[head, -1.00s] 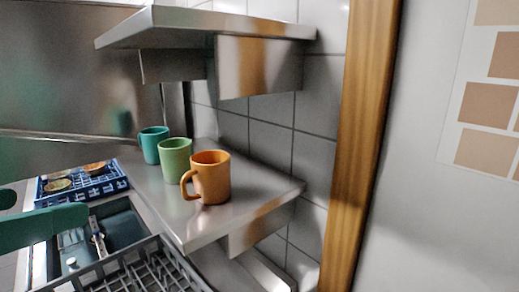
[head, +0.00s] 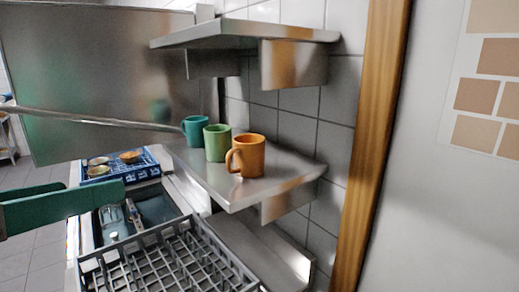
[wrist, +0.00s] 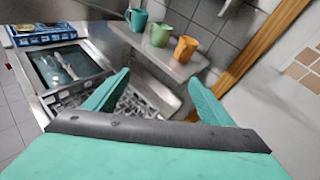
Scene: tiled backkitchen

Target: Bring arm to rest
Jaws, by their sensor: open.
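My gripper (wrist: 155,92) shows in the wrist view with its two green fingers spread apart and nothing between them. In the head view its green fingers (head: 62,207) reach in from the left edge, above the grey dish rack. An orange mug (head: 249,156), a light green mug (head: 217,143) and a teal mug (head: 196,130) stand upright in a row on the lower steel shelf (head: 285,178). The gripper is apart from the mugs. In the wrist view the orange mug (wrist: 185,48) lies beyond the fingers.
A grey dish rack (head: 170,262) stands below the shelf. Behind it are a sink tray (head: 150,208) with utensils and a blue rack (head: 121,165) holding bowls. An upper steel shelf (head: 245,34), a steel hood panel (head: 100,80) and a wooden post (head: 370,140) border the space. Floor is clear at left.

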